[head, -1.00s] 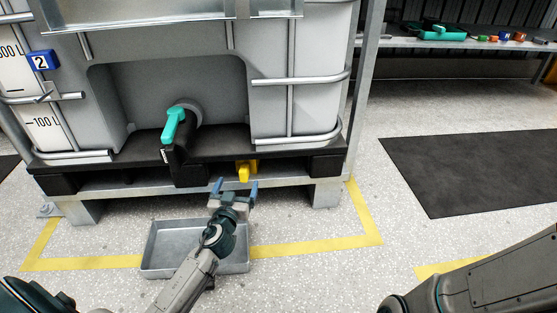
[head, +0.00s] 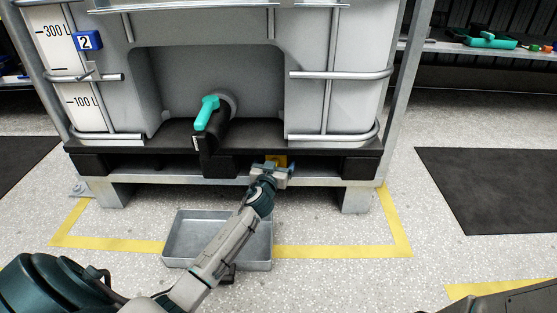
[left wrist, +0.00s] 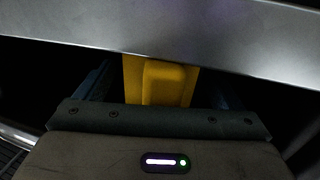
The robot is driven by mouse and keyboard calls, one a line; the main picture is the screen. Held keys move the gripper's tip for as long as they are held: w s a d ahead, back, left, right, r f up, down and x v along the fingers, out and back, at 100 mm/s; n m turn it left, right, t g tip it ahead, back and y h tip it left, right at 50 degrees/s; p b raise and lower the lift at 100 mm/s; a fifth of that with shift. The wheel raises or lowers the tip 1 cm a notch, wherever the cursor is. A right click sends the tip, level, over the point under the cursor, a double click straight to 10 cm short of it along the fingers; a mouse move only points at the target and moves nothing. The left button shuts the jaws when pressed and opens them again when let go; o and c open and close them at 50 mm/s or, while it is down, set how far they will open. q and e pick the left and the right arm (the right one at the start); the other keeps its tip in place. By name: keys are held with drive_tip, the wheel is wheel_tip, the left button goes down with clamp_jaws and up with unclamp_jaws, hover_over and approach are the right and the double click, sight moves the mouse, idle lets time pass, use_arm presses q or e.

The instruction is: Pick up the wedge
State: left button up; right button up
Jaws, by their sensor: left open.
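The yellow wedge (head: 279,160) is at the front edge of the black pallet under the tank, mostly hidden behind my left gripper in the head view. In the left wrist view the wedge (left wrist: 165,82) stands between the two blue fingers, its upper part cut off by a grey metal bar. My left gripper (head: 280,166) is open, with a finger to each side of the wedge. I cannot tell whether the fingers touch it. My right gripper is out of view; only part of my right arm shows at the lower right.
The grey metal bar (left wrist: 220,35) lies close above the left gripper in the wrist view. A tank with a teal-handled valve (head: 207,112) stands on the pallet (head: 330,163). A shallow metal tray (head: 190,236) lies on the floor below.

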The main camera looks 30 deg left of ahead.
use_arm(q)
drive_tip(key=shift+w, duration=0.1)
drive_tip(key=shift+c, duration=0.4)
drive_tip(key=c, duration=1.3)
drive_tip(key=shift+r, duration=0.1)
drive_tip(key=shift+r+p, duration=0.35)
drive_tip(key=shift+p, duration=0.3)
drive_tip(key=shift+p+v, duration=1.75)
drive_tip(key=shift+v, duration=7.25)
drive_tip(key=shift+f, duration=0.15)
